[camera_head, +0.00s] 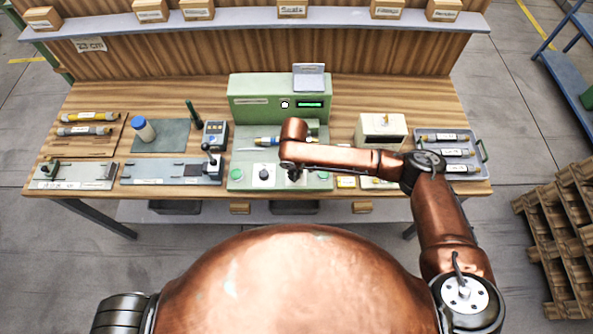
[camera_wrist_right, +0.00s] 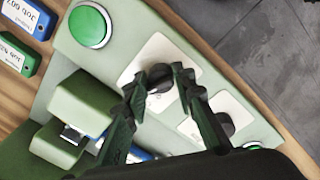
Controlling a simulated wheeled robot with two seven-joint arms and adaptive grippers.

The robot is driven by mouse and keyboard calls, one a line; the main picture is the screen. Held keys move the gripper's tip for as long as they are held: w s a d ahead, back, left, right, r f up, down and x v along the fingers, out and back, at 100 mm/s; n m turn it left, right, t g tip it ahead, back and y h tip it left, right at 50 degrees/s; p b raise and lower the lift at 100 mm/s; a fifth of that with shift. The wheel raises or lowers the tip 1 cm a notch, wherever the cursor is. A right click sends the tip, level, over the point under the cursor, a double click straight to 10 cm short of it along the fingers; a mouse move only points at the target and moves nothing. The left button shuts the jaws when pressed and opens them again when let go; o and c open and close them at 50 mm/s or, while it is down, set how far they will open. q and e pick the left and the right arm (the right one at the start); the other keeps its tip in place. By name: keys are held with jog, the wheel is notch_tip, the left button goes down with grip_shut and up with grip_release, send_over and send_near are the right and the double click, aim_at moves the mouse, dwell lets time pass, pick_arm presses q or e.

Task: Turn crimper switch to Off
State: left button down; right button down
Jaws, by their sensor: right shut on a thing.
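The green machine (camera_head: 249,102) stands at the middle of the bench. Its front panel has a row of controls: a green button (camera_head: 237,173), a black knob (camera_head: 263,173), a second knob and another green button (camera_head: 323,175). My right gripper (camera_head: 293,171) is over the right-hand knob and largely hides it. In the right wrist view my right gripper (camera_wrist_right: 159,79) has its fingertips on both sides of this black knob (camera_wrist_right: 160,75), on a white plate. The other knob (camera_wrist_right: 225,123) is free beside it. The knob labels cannot be read. My left gripper is out of view.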

jog(key=n+p, duration=0.2)
jog(key=shift+r+n, duration=0.15)
jog(key=shift+n, duration=0.15)
jog(key=n+p, duration=0.2)
jog(key=shift+n, duration=0.4)
jog(key=shift+w+n+p, duration=0.1)
jog(key=shift+n+p, duration=0.45)
jog(key=shift+n, duration=0.65)
jog(key=shift+n+y+p, duration=0.3)
jog(key=shift+n+p, duration=0.1)
jog(key=shift+n, duration=1)
jog(key=shift+f, duration=0.2)
jog(key=c, duration=1.6)
grip_release()
jog(key=shift+r, duration=0.1)
